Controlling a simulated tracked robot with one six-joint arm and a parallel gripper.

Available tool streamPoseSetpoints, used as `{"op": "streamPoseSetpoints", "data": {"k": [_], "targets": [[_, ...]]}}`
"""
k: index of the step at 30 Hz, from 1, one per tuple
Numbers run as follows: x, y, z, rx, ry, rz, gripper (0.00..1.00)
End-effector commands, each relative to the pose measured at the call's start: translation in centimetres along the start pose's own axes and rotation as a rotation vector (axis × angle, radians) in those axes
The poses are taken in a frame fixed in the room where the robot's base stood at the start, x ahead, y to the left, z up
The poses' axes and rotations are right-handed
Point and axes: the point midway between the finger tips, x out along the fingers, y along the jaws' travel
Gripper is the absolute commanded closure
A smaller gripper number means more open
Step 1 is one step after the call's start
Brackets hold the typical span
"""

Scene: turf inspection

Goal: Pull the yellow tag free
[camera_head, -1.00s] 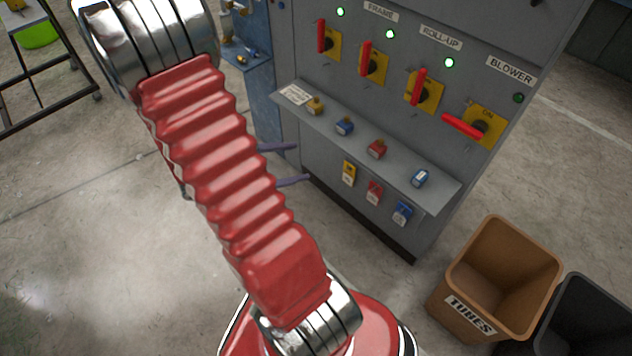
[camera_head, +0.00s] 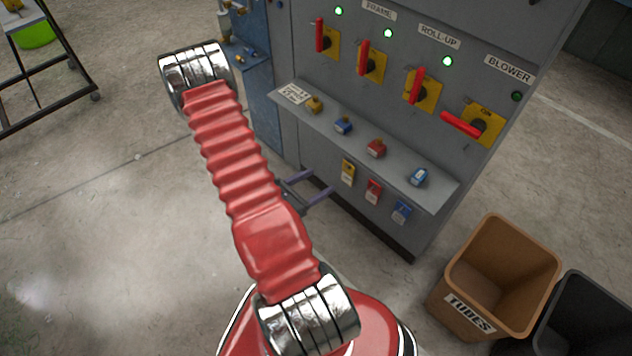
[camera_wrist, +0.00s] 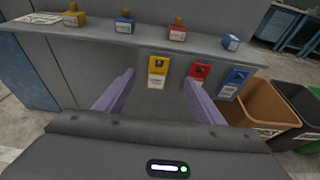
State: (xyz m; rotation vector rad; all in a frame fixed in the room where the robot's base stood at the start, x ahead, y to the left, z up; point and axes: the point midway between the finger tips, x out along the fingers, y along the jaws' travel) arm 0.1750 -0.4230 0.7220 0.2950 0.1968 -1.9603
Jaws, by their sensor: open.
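The yellow tag (camera_head: 348,172) hangs on the grey cabinet's front below the shelf, leftmost of a row of three. In the wrist view the yellow tag (camera_wrist: 157,72) shows between my two purple fingers, ahead of them. My gripper (camera_head: 320,182) is open and empty, its fingers pointing at the cabinet just left of the tag in the head view. In the wrist view my gripper (camera_wrist: 159,80) has its right finger near the red tag (camera_wrist: 198,72). The blue tag (camera_wrist: 234,82) hangs further right.
The shelf (camera_head: 395,165) juts out above the tags and carries several padlocks, including a red one (camera_head: 376,149). Red-handled switches (camera_head: 417,86) sit above. A brown tubes bin (camera_head: 500,275) and a black bin (camera_head: 590,315) stand at right.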

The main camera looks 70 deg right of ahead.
Motion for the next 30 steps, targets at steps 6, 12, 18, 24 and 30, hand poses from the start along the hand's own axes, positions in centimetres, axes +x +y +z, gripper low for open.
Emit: {"op": "streamPoseSetpoints", "data": {"k": [6, 12, 18, 24, 30], "targets": [[0.0, 0.0, 0.1, 0.001, 0.0, 0.0, 0.38], [0.6, 0.0, 0.1, 0.002, 0.0, -0.002, 0.38], [2.2, 0.0, 0.1, 0.003, 0.0, -0.003, 0.38], [4.5, -0.1, 0.0, 0.003, 0.001, -0.004, 0.38], [6.9, -0.1, 0.1, 0.003, 0.0, -0.004, 0.38]]}}
